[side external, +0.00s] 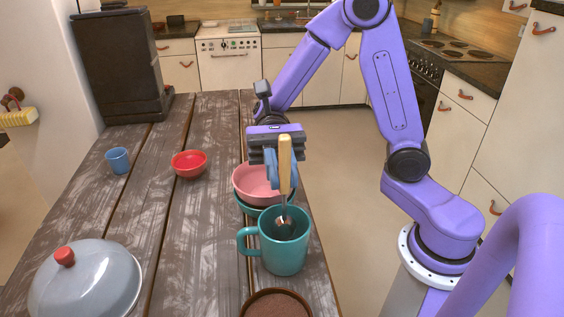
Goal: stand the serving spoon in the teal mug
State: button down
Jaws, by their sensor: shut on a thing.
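The serving spoon (285,160) has a pale wooden handle and a dark metal bowl end. It hangs nearly upright with the handle up. My gripper (278,170) is shut on the handle, its blue fingers partly hidden behind it. The teal mug (284,257) stands upright near the table's right edge, with its handle to the left. The spoon's bowl end shows against the mug's open mouth, below the far rim. I cannot tell exactly how deep it is in the mug. The mug's floor is hidden.
A pink bowl (259,186) on a teal bowl stands just behind the mug. A brown-filled bowl (276,304) is close in front. A red bowl (189,164), a blue cup (118,160) and a grey dome lid (88,284) are leftward. The table's middle-left is clear.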

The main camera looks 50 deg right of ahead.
jog(key=shift+f, duration=0.1)
jog(key=c, duration=1)
grip_release()
jog(key=v, duration=1.2)
